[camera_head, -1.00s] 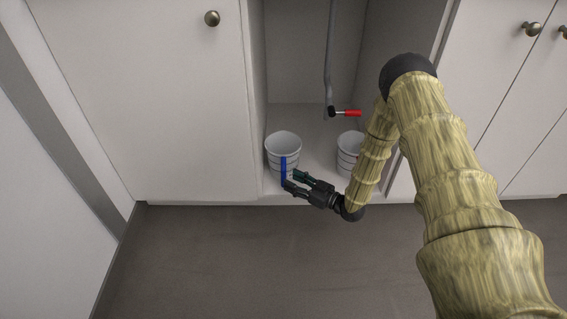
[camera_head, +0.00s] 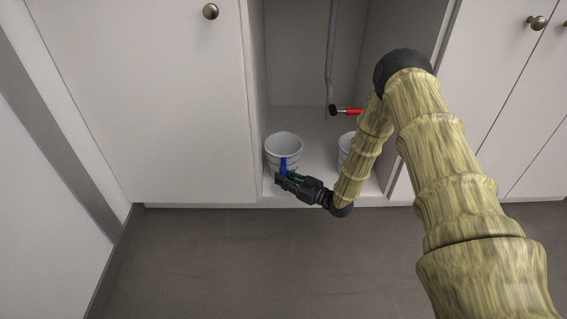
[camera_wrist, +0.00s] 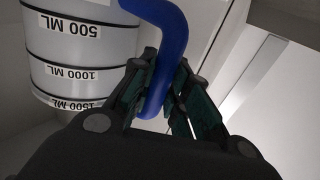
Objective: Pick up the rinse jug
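The rinse jug (camera_head: 280,143) is a white, open-topped vessel with dark bands and a blue handle on its front. It stands upright on the cabinet floor. In the wrist view the jug (camera_wrist: 80,48) is at the upper left, with 500, 1000 and 1500 ML marks appearing upside down. My gripper (camera_head: 283,179) is at the jug's front. In the wrist view my gripper (camera_wrist: 168,68) has the blue handle between its fingers, which look closed in on it. The handle's lower end shows between the fingers; the jug's far side is hidden.
A second white banded vessel (camera_head: 346,148) stands to the right, partly hidden by my arm. A grey pipe (camera_head: 329,60) with a red-handled valve (camera_head: 350,111) comes down behind. Cabinet walls bound the opening on both sides. The floor (camera_head: 240,260) in front is clear.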

